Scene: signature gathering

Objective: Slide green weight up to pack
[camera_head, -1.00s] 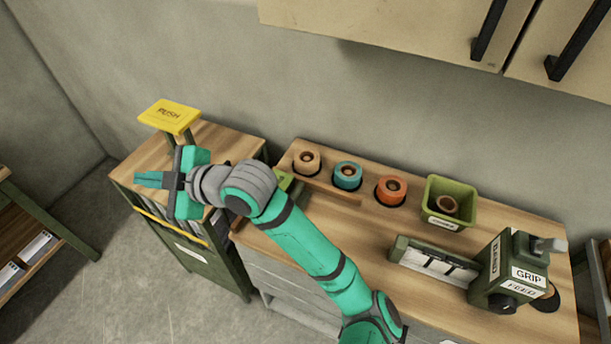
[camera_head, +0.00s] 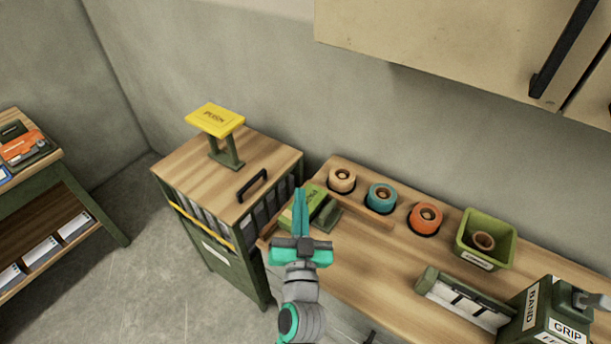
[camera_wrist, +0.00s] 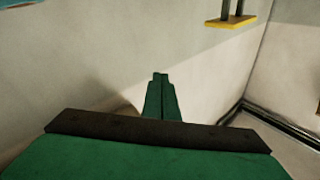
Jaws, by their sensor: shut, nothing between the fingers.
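A green block (camera_head: 316,199) with a darker green foot (camera_head: 329,217) sits at the left end of the wooden bench, behind my gripper; it looks like the green weight. My gripper (camera_head: 301,190) is shut and empty, its teal fingers covering part of the block. I cannot tell whether they touch it. In the wrist view, the shut green fingers (camera_wrist: 160,76) point at a bare pale wall. Several grey upright slabs (camera_head: 262,216) stand in the wooden-topped cabinet at left and may be the pack; I cannot tell for sure.
A yellow push plate (camera_head: 215,119) stands on a green post on the cabinet top (camera_head: 187,165), near a black handle (camera_head: 252,185). Tan (camera_head: 342,179), blue (camera_head: 381,197) and orange (camera_head: 426,217) rolls, a green bin (camera_head: 487,233) and a grip device (camera_head: 560,318) line the bench. A cupboard (camera_head: 430,45) overhangs.

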